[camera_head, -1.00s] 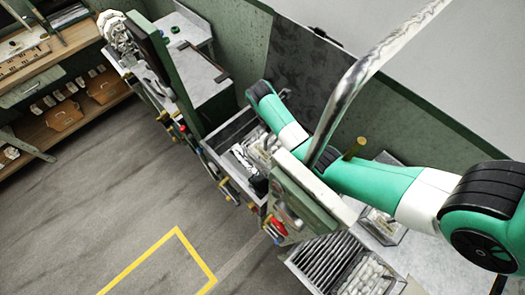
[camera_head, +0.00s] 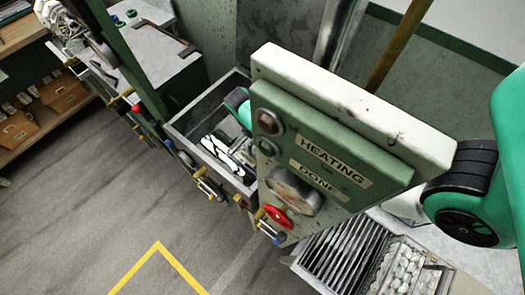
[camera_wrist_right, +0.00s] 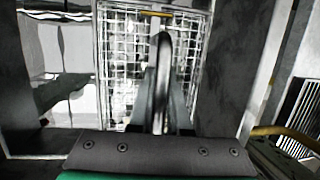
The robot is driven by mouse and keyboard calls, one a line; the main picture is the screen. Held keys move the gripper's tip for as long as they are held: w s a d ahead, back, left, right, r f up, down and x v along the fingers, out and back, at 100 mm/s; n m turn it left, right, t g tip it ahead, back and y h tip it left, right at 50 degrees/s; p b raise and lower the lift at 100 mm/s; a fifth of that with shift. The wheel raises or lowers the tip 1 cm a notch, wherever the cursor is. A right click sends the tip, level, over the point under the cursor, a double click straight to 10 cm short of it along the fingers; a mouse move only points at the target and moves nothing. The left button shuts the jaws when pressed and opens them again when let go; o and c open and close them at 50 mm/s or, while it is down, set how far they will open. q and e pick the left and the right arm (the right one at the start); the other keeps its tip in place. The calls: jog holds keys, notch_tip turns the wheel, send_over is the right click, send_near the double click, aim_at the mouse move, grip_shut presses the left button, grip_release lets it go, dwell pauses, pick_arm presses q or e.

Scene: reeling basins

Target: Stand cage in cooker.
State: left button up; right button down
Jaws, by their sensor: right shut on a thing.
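The cage, a wire-mesh box with pale contents (camera_wrist_right: 122,75), shows in the right wrist view. My right gripper (camera_wrist_right: 163,85) is shut on its curved metal handle, with the mesh beyond the fingers. The cooker is the grey metal basin (camera_head: 183,127) left of the green panel marked HEATING and DONE (camera_head: 335,150) in the head view. My right arm reaches behind this panel, and its gripper and most of the cage are hidden there. Whether the cage touches the basin floor cannot be told. My left gripper is not in view.
A slotted metal rack (camera_head: 345,255) and a wire tray of white cocoons (camera_head: 405,270) stand at the lower right. Valves and a red handwheel (camera_head: 278,216) jut from the front. A brass post (camera_head: 400,50) rises behind the panel. The floor at left is clear.

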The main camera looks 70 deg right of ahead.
notch_tip(320, 180, down, 4)
jog(key=shift+f+b, duration=0.2)
jog(key=shift+b, duration=0.85)
jog(key=shift+f, duration=0.3)
jog(key=shift+r, duration=0.1)
jog(key=shift+f, duration=0.25)
jog(key=c, duration=0.9)
grip_release()
jog(key=shift+r, duration=0.1)
jog(key=shift+o, duration=0.2)
jog(key=shift+r, duration=0.1)
